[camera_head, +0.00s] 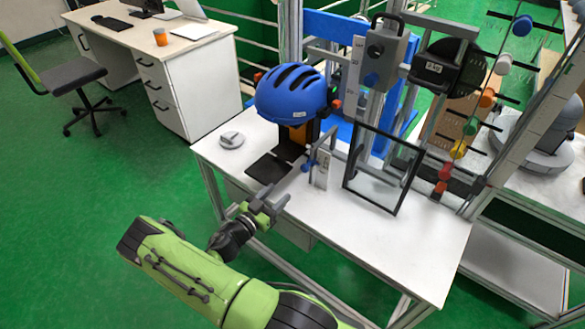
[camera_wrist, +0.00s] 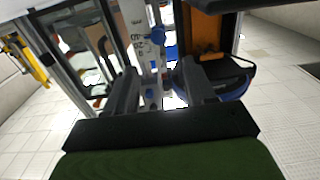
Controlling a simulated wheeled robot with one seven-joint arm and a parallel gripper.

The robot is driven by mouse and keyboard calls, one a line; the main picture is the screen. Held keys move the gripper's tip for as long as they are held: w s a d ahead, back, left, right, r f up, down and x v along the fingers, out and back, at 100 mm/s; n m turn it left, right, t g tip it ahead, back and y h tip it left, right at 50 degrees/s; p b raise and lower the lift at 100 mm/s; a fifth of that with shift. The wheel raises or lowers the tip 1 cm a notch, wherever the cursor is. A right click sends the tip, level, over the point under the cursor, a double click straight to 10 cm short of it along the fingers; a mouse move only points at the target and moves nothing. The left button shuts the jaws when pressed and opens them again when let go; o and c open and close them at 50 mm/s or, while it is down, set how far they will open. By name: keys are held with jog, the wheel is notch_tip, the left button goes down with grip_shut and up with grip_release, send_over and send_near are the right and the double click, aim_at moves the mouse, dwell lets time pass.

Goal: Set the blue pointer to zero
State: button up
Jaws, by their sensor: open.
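The blue pointer (camera_head: 306,166) is a small blue knob beside a short upright white scale plate (camera_head: 321,172) on the drop tower's white table. In the wrist view the blue knob (camera_wrist: 158,36) shows against a white scale (camera_wrist: 135,35) with dark marks; I cannot read where it points. My gripper (camera_head: 274,194) is open and empty, at the table's front edge, in front of the scale and apart from it. In the wrist view the two grey fingers (camera_wrist: 160,82) stand either side of the gap, with the scale and knob beyond them.
A blue helmet (camera_head: 291,94) sits above a dark base plate (camera_head: 268,167) left of the scale. A dark-framed clear panel (camera_head: 383,170) stands to its right. A round grey disc (camera_head: 232,140) lies at the table's left. The table's front right (camera_head: 420,255) is clear.

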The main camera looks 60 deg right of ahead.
aim_at(303, 170)
jog(key=d, duration=0.4)
jog(key=s+d+b, duration=0.1)
jog(key=d, duration=0.4)
jog(key=s+d, duration=0.1)
jog(key=d, duration=0.4)
jog(key=shift+s+d, duration=0.15)
jog(key=shift+s, duration=0.05)
grip_shut()
